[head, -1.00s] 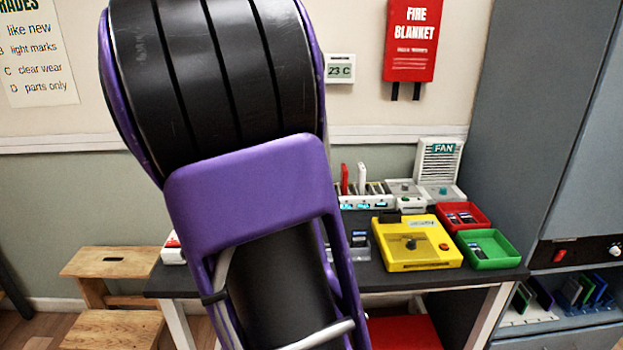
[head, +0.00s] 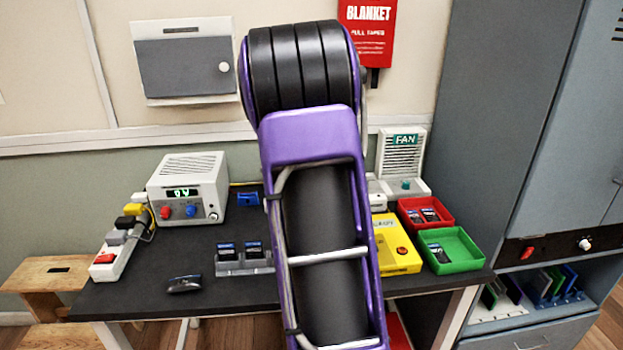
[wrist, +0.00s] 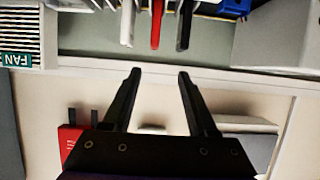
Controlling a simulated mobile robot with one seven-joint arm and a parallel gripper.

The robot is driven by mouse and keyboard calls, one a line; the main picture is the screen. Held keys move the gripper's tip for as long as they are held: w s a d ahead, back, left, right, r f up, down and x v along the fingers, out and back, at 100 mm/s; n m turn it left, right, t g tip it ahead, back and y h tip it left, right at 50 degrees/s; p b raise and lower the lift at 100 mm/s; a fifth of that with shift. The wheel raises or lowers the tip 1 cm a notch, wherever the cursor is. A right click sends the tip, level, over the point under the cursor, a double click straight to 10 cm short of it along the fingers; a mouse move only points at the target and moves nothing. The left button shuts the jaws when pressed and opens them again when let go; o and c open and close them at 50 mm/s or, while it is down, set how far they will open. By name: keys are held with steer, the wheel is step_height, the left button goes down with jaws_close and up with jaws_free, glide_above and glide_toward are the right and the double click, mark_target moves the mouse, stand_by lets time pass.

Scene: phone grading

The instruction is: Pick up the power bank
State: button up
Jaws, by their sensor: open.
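No power bank can be picked out for certain. In the wrist view, a white slab (wrist: 128,22), a red slab (wrist: 157,22) and a black slab (wrist: 185,25) stand side by side at the top of the picture, and I cannot tell whether one is the power bank. My gripper (wrist: 160,72) is open and empty, its two fingers apart and pointing towards the slabs, with a gap between. In the head view my own arm hides the gripper and the slabs.
The dark table (head: 215,300) holds a white instrument box (head: 188,190), a power strip (head: 113,257), two small dark devices on a grey stand (head: 243,266), a yellow case (head: 397,252), a red tray (head: 426,222), a green tray (head: 451,250) and a fan unit (head: 402,150). A grey cabinet (head: 490,120) stands right.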

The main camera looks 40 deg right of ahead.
steer(key=x, duration=1.7)
steer(key=shift+d+f, duration=0.45)
steer(key=shift+d, duration=0.15)
steer(key=shift+s, duration=0.1)
jaws_close()
steer(key=shift+r, duration=0.1)
